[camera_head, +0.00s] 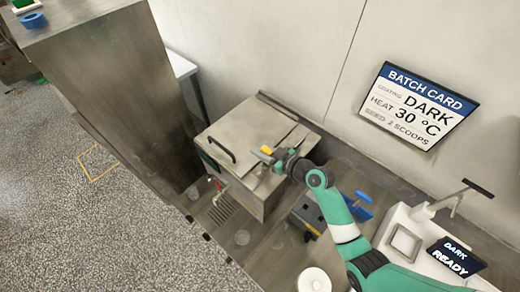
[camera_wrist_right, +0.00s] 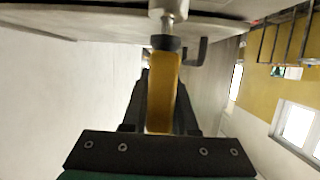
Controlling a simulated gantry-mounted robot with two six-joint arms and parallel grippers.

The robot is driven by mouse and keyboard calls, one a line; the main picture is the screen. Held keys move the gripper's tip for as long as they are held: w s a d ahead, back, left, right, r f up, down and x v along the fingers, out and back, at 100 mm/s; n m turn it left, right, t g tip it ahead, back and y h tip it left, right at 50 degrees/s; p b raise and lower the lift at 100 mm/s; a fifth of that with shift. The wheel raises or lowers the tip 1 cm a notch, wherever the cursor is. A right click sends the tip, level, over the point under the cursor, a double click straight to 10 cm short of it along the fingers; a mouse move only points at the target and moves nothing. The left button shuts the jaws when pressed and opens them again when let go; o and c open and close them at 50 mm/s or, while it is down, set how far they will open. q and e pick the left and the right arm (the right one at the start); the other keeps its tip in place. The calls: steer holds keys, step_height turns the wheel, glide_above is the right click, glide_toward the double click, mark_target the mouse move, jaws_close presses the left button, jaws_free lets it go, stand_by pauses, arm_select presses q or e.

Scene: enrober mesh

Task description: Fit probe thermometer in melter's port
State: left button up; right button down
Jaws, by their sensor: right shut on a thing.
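The probe thermometer (camera_head: 266,150) shows as a small yellow handle over the top of the steel melter (camera_head: 228,132). My right gripper (camera_head: 272,157) is shut on it. In the right wrist view, the yellow handle (camera_wrist_right: 162,90) stands between the dark fingers of my right gripper (camera_wrist_right: 160,95). A black collar and a short metal stem lead from the handle to a wider silver cylinder (camera_wrist_right: 168,8) at the top edge. I cannot tell whether that cylinder is the melter's port or how deep the stem sits. My left gripper is not in view.
A black handle (camera_head: 222,150) is on the melter's lid, and a red-handled tap (camera_head: 218,187) is at its front. A blue scoop-like item (camera_head: 360,203) and a dark box (camera_head: 308,212) lie to the right. A scale (camera_head: 405,240) stands farther right.

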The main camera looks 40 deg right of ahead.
steer(key=shift+f+b, duration=0.65)
steer(key=shift+f, duration=0.05)
steer(key=c, duration=0.6)
jaws_free()
steer(key=p+v, duration=0.1)
steer(key=v, duration=0.8)
steer(key=shift+d+r, duration=0.1)
steer(key=shift+r, duration=0.05)
steer(key=p+v, duration=0.2)
steer(key=shift+s+p, duration=0.3)
steer(key=shift+p, duration=0.1)
